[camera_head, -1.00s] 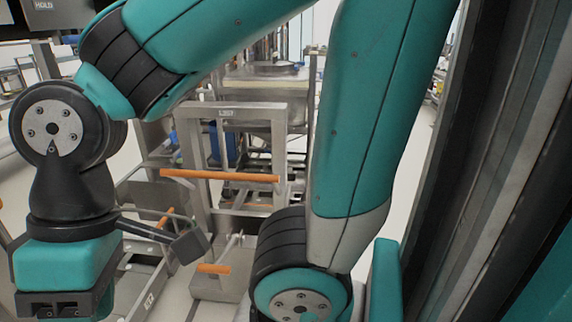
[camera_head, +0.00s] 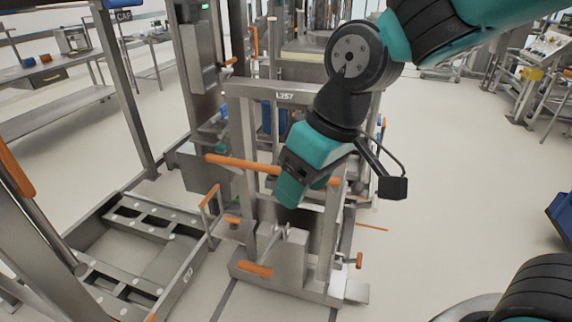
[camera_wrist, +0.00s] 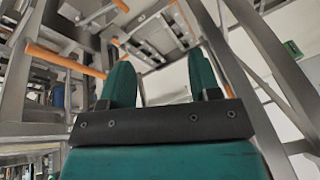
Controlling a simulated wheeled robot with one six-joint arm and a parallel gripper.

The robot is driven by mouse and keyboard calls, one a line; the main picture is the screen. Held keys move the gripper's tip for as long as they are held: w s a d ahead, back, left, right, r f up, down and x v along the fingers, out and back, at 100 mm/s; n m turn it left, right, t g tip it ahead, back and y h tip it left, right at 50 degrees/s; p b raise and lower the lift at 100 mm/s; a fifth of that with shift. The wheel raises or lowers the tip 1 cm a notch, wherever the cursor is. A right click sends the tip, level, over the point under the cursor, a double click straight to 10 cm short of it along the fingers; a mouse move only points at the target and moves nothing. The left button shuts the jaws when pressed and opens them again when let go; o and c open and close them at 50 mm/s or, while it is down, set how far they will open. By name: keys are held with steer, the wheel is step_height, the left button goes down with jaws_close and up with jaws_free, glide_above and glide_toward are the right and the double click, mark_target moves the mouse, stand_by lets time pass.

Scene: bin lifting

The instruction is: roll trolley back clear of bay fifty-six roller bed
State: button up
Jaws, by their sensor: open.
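The trolley, a steel frame (camera_head: 240,115) labelled L257, stands upright in the middle of the head view. An orange handle bar (camera_head: 233,162) crosses its front. My gripper (camera_head: 305,192) is open in front of the frame, over the bar's right part. In the wrist view my two teal fingers (camera_wrist: 163,82) stand apart with no bar visible between them. The orange bar (camera_wrist: 65,60) runs up to the left finger; I cannot tell if they touch. A low bed (camera_head: 190,263) with rollers lies left of the trolley; its label is unclear.
A steel post (camera_head: 125,90) and an orange-gripped bar (camera_head: 15,170) stand at the left. A cabinet with a green light (camera_head: 204,6) rises behind the bed. Benches (camera_head: 60,75) line the back left. The floor right of the trolley is largely clear.

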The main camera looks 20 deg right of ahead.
steer(key=w+a+f+t+h+p, duration=0.1)
steer(key=w+f+t+p, duration=0.1)
steer(key=w, duration=0.8)
steer(key=w+a+f+t+h+p, duration=0.1)
steer(key=w, duration=0.9)
steer(key=w+a+f+t+h+p, duration=0.2)
steer(key=w+f+t+h+p, duration=0.2)
steer(key=w+f, duration=0.9)
steer(key=n+t+h+p, duration=0.2)
steer(key=n+t+p, duration=0.5)
steer(key=n+t, duration=0.35)
glide_toward(270, 171)
steer(key=shift+m+t, duration=0.25)
steer(key=shift+m, duration=0.1)
steer(key=b+x, duration=0.3)
steer(key=b, duration=0.3)
steer(key=b+x, duration=0.4)
steer(key=b, duration=0.3)
steer(key=f+b+x, duration=0.1)
steer(key=b+x, duration=0.2)
steer(key=b, duration=0.3)
steer(key=shift+w+d+b, duration=0.1)
steer(key=shift+w+b, duration=0.2)
steer(key=shift+b, duration=0.05)
steer(key=shift+w+r, duration=0.1)
steer(key=shift+w, duration=0.3)
